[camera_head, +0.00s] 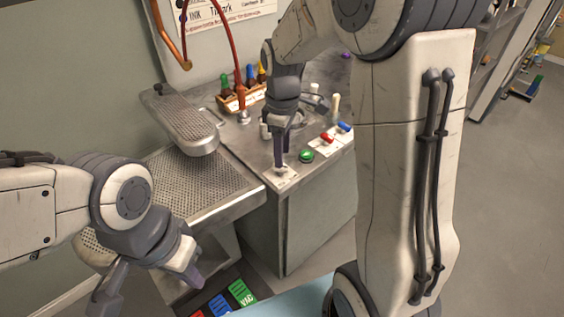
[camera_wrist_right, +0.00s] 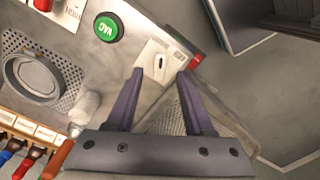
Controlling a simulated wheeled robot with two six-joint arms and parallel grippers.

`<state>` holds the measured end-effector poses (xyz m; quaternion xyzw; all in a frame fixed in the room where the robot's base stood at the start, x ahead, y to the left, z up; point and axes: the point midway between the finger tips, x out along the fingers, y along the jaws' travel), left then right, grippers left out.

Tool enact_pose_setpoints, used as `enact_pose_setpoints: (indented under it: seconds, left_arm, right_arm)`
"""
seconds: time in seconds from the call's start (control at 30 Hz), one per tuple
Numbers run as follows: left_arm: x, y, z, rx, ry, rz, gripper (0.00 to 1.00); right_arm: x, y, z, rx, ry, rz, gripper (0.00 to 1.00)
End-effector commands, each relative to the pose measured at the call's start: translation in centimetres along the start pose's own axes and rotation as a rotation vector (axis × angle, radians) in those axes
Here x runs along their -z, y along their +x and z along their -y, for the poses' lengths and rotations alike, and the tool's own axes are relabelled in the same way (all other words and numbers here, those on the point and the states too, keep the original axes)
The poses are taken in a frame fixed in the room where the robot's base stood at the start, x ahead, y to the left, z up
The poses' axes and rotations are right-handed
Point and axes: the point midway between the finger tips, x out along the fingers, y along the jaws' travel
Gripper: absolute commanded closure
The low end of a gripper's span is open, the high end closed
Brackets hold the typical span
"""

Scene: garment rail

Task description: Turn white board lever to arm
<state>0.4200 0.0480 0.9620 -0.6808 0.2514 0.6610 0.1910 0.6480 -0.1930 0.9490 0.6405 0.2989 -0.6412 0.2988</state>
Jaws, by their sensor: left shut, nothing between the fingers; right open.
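A small white board (camera_head: 281,179) lies on the front corner of the grey metal cabinet top. In the right wrist view the white board (camera_wrist_right: 176,57) carries a small pale lever-like piece (camera_wrist_right: 159,63) with a dark slot; its marking is too small to read. My right gripper (camera_wrist_right: 160,84) is open and empty, its purple fingers pointing at this board. In the head view the right gripper (camera_head: 281,152) points down just above the board and hides part of it; contact cannot be told. My left gripper (camera_head: 191,274) is shut and empty at the lower left, away from the board.
A green VAC button (camera_head: 306,156) sits right beside the board.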

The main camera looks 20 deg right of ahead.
Motion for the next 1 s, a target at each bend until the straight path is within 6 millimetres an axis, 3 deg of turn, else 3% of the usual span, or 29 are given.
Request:
enact_pose_setpoints:
  seconds: [0.1,0.23,0.6,0.73,1.0]
  left_arm:
    - [0.0,0.3,0.0,0.0,0.0,0.0,1.0]
    - [0.0,0.3,0.0,0.0,0.0,0.0,1.0]
    - [0.0,0.4,0.0,0.0,0.0,0.0,1.0]
    - [0.0,0.4,0.0,0.0,0.0,0.0,1.0]
    - [0.0,0.3,0.0,0.0,0.0,0.0,1.0]
  right_arm:
    - [0.0,2.0,0.1,0.003,0.0,0.002,0.47]
    - [0.0,3.3,0.1,0.001,0.0,0.0,0.47]
    - [0.0,3.8,0.1,0.0,0.001,-0.001,0.47]
    - [0.0,3.8,0.1,0.0,0.001,-0.001,0.97]
    - [0.0,3.7,0.1,0.0,0.008,-0.001,1.0]
